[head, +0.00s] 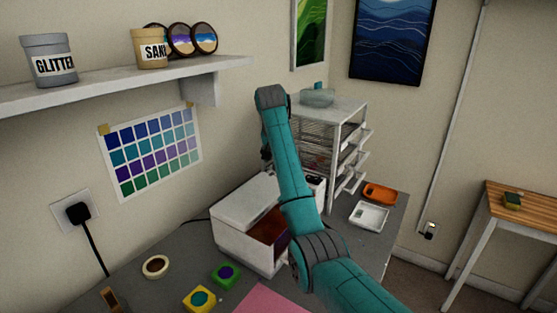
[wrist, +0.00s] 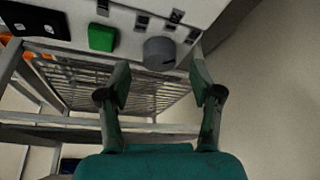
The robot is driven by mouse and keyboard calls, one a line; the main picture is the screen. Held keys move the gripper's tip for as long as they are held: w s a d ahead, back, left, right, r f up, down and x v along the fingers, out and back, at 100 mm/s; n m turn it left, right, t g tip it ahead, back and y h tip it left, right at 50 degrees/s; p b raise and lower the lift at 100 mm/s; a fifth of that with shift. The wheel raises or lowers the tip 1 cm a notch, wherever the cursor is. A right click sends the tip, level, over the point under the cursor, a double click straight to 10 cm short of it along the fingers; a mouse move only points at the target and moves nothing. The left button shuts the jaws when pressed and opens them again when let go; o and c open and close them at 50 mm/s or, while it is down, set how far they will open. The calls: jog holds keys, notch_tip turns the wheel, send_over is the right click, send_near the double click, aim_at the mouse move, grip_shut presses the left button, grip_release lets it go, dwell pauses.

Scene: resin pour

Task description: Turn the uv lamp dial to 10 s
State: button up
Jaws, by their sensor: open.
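In the wrist view a grey round dial (wrist: 160,53) with a dark pointer mark sits on a white panel (wrist: 75,15), beside a green square button (wrist: 102,37). Small dark label marks surround the dial; their text is too small to read. My gripper (wrist: 159,67) is open, with one finger on each side of the dial. I cannot tell whether either finger touches it. In the head view my arm hides the gripper and the dial.
A white wire rack (head: 345,112) stands behind my arm. Orange (head: 380,193) and white (head: 369,216) trays lie on the grey table to its right. Yellow (head: 199,298) and green (head: 226,272) pieces and a tape roll (head: 156,266) lie in front. A shelf (head: 120,84) juts out at upper left.

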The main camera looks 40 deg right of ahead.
jog(key=shift+x, duration=1.25)
jog(key=c, duration=1.1)
jog(key=shift+c, duration=0.2)
jog(key=shift+n, duration=0.3)
jog(key=n+y, duration=0.1)
jog(key=n, duration=0.2)
jog(key=n+t+y, duration=0.1)
jog(key=n, duration=0.2)
jog(key=shift+d, duration=0.15)
jog(key=n+y, duration=0.1)
jog(key=n, duration=0.2)
jog(key=n+y, duration=0.1)
jog(key=n, duration=0.2)
jog(key=shift+d+n+y, duration=0.1)
jog(key=shift+n+y, duration=0.2)
jog(key=shift+n, duration=0.1)
